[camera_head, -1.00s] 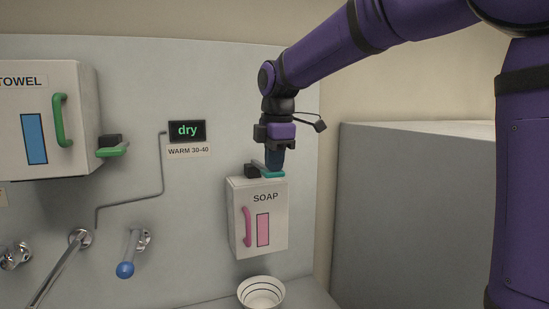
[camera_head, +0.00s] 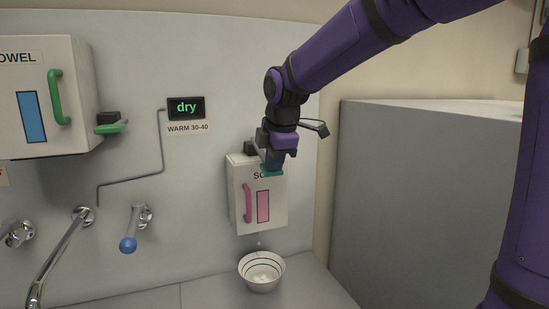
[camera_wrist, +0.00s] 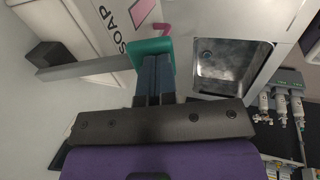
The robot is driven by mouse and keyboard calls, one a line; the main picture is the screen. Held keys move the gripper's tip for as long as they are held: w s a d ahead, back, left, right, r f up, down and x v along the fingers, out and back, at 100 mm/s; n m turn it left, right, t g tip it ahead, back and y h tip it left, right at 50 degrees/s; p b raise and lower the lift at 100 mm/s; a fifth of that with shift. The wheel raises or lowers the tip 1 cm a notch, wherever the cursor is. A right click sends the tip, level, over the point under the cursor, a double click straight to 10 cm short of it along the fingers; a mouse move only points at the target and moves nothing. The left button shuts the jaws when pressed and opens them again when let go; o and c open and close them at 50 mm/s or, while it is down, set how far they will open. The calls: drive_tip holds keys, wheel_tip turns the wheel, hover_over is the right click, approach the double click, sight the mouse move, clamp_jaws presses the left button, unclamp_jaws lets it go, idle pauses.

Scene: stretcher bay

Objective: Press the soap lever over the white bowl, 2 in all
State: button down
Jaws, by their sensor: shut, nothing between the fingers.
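The white soap dispenser (camera_head: 258,205) hangs on the wall panel, with a pink handle and a pink window. Its teal-tipped lever (camera_head: 271,173) is tilted down in front of the box and partly covers the SOAP label. My gripper (camera_head: 273,161) is shut and empty, its fingertips against the lever pad from above. In the wrist view the closed fingers (camera_wrist: 155,75) meet the teal pad (camera_wrist: 150,47). The white bowl (camera_head: 262,282) with dark rings stands on the counter below the dispenser. A small pale drop (camera_head: 258,243) hangs in the air above it, and whitish stuff lies in the bowl.
A towel dispenser (camera_head: 75,95) with a green handle and lever is at the left. A blue-knobbed tap lever (camera_head: 128,244) and a spout (camera_head: 55,258) are lower left. A grey block (camera_head: 420,200) fills the right.

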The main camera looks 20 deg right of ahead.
drive_tip(key=shift+r, duration=0.95)
drive_tip(key=shift+s+r, duration=0.1)
drive_tip(key=shift+r, duration=0.2)
drive_tip(key=v, duration=1.3)
drive_tip(key=shift+s, duration=0.2)
